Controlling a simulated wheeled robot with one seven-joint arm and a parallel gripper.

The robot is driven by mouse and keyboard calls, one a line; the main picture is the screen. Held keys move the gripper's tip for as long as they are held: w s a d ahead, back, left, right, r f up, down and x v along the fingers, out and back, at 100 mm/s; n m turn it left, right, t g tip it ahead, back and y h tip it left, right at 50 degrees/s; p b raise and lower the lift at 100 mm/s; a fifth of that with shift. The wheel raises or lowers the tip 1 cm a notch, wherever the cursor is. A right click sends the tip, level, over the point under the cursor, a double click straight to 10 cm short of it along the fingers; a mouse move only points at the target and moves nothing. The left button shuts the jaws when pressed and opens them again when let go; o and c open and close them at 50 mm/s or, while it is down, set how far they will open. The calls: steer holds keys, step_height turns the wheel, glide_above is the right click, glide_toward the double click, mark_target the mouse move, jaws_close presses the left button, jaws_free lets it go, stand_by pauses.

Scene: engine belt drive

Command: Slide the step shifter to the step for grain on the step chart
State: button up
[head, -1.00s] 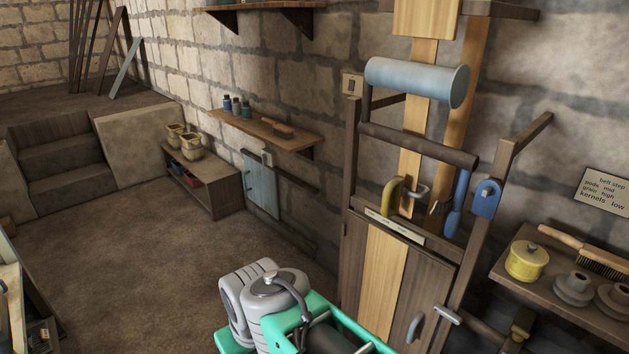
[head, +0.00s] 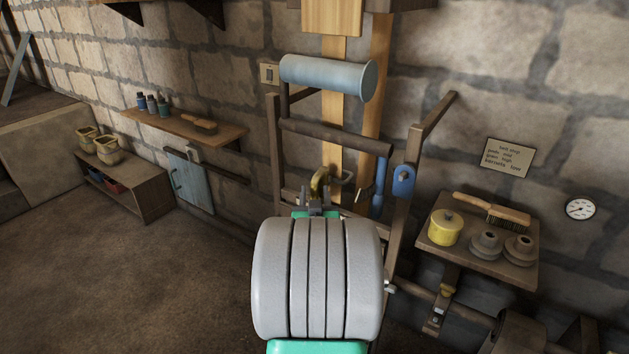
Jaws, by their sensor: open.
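The step chart (head: 509,157) is a small sign on the stone wall at right; its small print appears to say grain high and kernels low. I cannot tell for sure which part is the step shifter. A dark slide piece with brass-coloured fittings (head: 440,303) sits on a bar below the right shelf. My gripper (head: 316,198) shows small above my grey arm, open, in front of the yellow handle's lower part in the picture. Contact cannot be told. My arm hides the lower frame.
A shelf (head: 466,247) at right holds a yellow pot (head: 444,227), a brush (head: 492,208) and grey stepped parts (head: 486,245). A dark round part (head: 520,332) is at lower right. A blue handle (head: 379,186) hangs by the frame's right post. Floor at left is clear.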

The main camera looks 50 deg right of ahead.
steer(key=p+x, duration=0.1)
steer(key=x, duration=0.4)
steer(key=shift+w+d, duration=0.1)
jaws_close()
stand_by(1.2)
